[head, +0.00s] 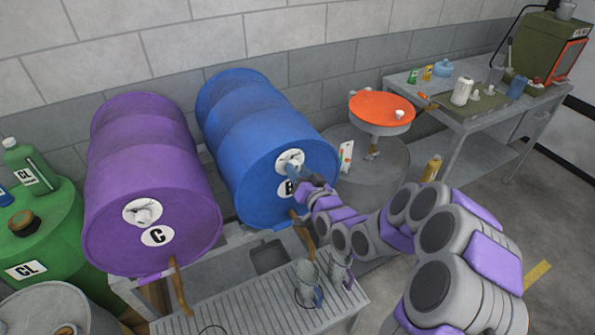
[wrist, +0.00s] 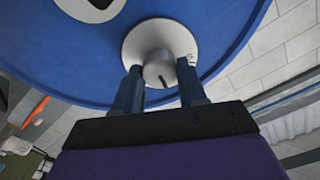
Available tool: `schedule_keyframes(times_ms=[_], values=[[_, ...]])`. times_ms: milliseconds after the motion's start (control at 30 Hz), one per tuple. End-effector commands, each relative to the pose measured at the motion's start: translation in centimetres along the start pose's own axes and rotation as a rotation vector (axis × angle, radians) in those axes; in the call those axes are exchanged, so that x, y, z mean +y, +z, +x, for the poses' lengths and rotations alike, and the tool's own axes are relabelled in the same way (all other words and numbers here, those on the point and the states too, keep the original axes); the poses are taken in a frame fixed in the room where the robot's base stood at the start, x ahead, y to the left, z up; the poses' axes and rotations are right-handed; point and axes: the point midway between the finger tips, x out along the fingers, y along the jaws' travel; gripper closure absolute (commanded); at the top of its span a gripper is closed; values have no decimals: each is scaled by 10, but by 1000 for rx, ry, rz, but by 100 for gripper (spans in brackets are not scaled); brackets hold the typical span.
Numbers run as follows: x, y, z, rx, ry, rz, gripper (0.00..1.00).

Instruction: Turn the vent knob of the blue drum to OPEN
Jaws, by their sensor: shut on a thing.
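The blue drum (head: 262,140) lies on its side on a rack, its round end facing me. Its vent knob (wrist: 158,68) is a pale grey knob with a dark slot mark, set on a round light plate (wrist: 140,38). My gripper (wrist: 160,75) has a finger on each side of the knob and is shut on it. In the head view my gripper (head: 300,172) reaches the drum's end and covers part of the plate and the letter label. The markings on the plate are too small or too hidden to read.
A purple drum (head: 145,190) marked C lies left of the blue one. Metal jugs (head: 308,285) stand on the slatted tray (head: 262,308) below. An orange-topped funnel drain (head: 382,108) and a workbench (head: 450,105) stand to the right.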

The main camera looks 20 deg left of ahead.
Motion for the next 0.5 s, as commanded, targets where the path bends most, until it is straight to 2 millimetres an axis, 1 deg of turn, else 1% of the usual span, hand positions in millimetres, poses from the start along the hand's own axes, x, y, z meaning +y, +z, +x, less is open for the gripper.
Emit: schedule_keyframes(times_ms=[200, 500], values=[[2, -1, 0, 1, 1, 200, 89], [3, 0, 0, 2, 2, 420, 89]])
